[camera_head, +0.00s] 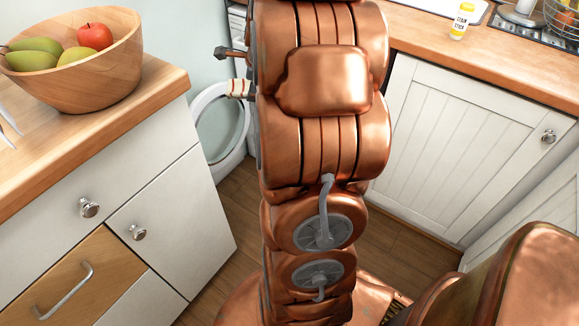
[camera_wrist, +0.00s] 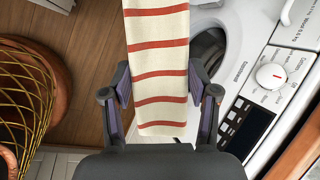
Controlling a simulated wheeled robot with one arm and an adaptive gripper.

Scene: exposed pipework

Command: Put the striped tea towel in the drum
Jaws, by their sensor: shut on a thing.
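The striped tea towel (camera_wrist: 160,60), cream with red stripes, hangs between the fingers of my gripper (camera_wrist: 160,86) in the wrist view. My gripper is shut on it. In the head view only a small end of the towel (camera_head: 238,88) shows beside my arm, in front of the washing machine; my arm hides the rest. The washing machine (camera_wrist: 255,25) stands to the right of the towel in the wrist view. Its dark drum opening (camera_wrist: 208,46) is partly hidden by the towel and a finger. In the head view its round white door ring (camera_head: 243,125) shows behind my arm.
A wooden counter (camera_head: 160,85) with drawers and a fruit bowl (camera_head: 95,75) stands at left. White cabinets (camera_head: 460,145) under a worktop stand at right, with a stain stick bottle (camera_head: 461,22) on top. Wooden floor lies between.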

